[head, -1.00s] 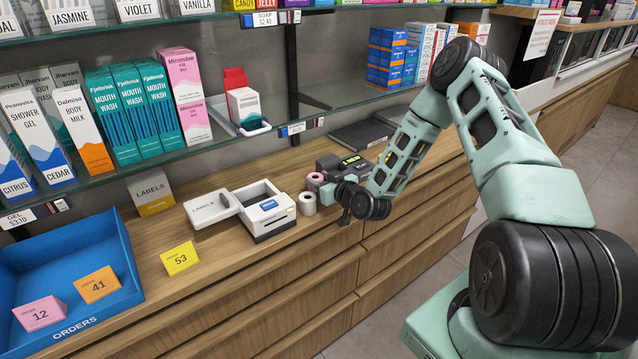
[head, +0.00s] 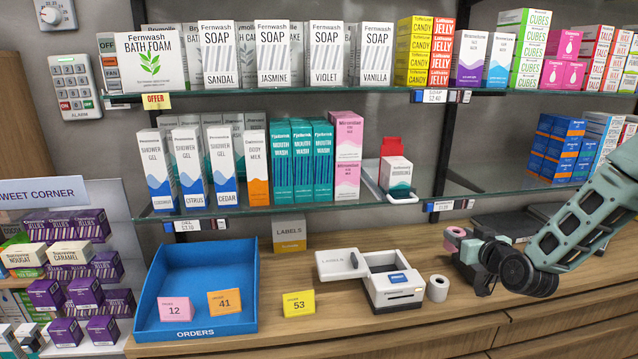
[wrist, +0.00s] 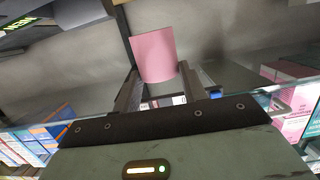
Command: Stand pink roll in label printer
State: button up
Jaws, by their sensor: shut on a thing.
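The pink roll (head: 456,233) is held up off the counter at the tip of my gripper (head: 466,243), at the right in the head view. In the wrist view the pink roll (wrist: 154,55) stands out between the two fingers of my gripper (wrist: 160,82), which are shut on it. The white label printer (head: 392,284) sits on the counter to the left of my gripper. Its bay is open at the top, and its lid (head: 341,263), marked LABELS, lies to its left. The bay's floor is mostly hidden.
A white roll (head: 438,288) stands on the counter just right of the printer. A LABELS box (head: 289,233) is behind the lid. A yellow card marked 53 (head: 298,303) and a blue orders tray (head: 245,270) are further left. A glass shelf (head: 300,208) overhangs the counter's back.

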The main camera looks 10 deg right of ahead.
jog(key=s+a, duration=0.2)
jog(key=a, duration=0.9)
jog(key=d, duration=0.4)
jog(key=w+d, duration=0.1)
jog(key=d, duration=0.2)
jog(key=w+d, duration=0.1)
jog(key=d, duration=0.3)
jog(key=shift+d, duration=0.35)
notch_tip(320, 180, down, 9)
jog(key=shift+f+p, duration=0.2)
jog(key=shift+p, duration=0.85)
jog(key=shift+f, duration=0.15)
jog(key=shift+f+b, duration=0.2)
jog(key=shift+b, duration=0.1)
jog(key=o, duration=1)
jog(key=shift+r, duration=0.1)
